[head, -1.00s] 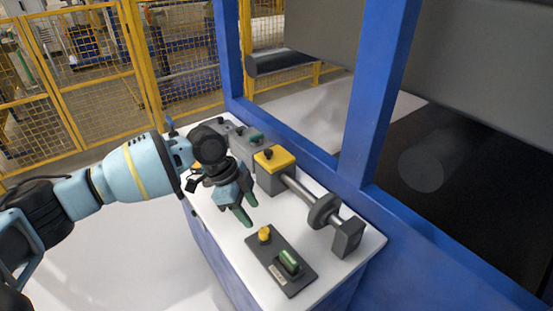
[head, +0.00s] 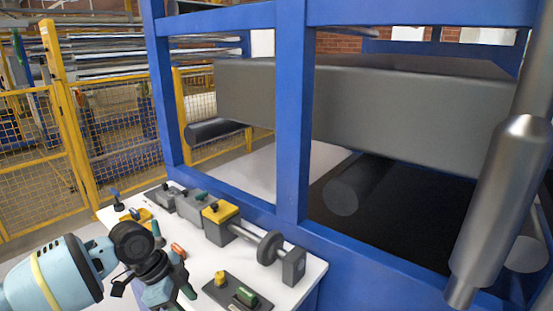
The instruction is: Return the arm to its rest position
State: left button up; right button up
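My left arm enters at the lower left in the head view. Its gripper (head: 180,291) points down at the left part of the white table (head: 200,258), close to its front edge. Green fingertips show, but the gripper is partly cut off by the bottom edge, so its opening is unclear. I see nothing held in it. My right gripper is not in view.
On the table are a dark plate (head: 236,293) with yellow and green parts, a grey shaft fixture (head: 270,248) with a yellow-topped block (head: 220,211), and an orange-handled item (head: 178,250). A blue frame (head: 293,120) stands behind. A large metal roller (head: 500,205) is near right.

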pick_arm(q)
jog(key=s+d+f+n, duration=0.1)
jog(key=s+d+f, duration=0.35)
jog(key=s, duration=0.35)
jog(key=s+d+f+n+h, duration=0.1)
jog(key=s+d+f+n, duration=0.15)
jog(key=s+f, duration=0.4)
jog(key=s+d+f, duration=0.4)
jog(key=s+d, duration=0.1)
jog(key=s, duration=0.4)
jog(key=s+a+f+n+y, duration=0.1)
jog(key=s+a+n+y, duration=0.2)
jog(key=s+a+n, duration=0.6)
jog(key=s+a+f+n+y, duration=0.1)
jog(key=s+a+n+y, duration=0.1)
jog(key=s+a, duration=0.75)
jog(key=w+d+f+t+h+p, duration=0.1)
jog(key=w+d+f+t+p, duration=0.2)
jog(key=w+d+t, duration=0.2)
jog(key=w+t, duration=0.1)
jog(key=t, duration=0.2)
jog(key=shift+w+d+f+h+p, duration=0.25)
jog(key=shift+d+f+h+p, duration=0.05)
jog(key=shift+d+f+p, duration=0.1)
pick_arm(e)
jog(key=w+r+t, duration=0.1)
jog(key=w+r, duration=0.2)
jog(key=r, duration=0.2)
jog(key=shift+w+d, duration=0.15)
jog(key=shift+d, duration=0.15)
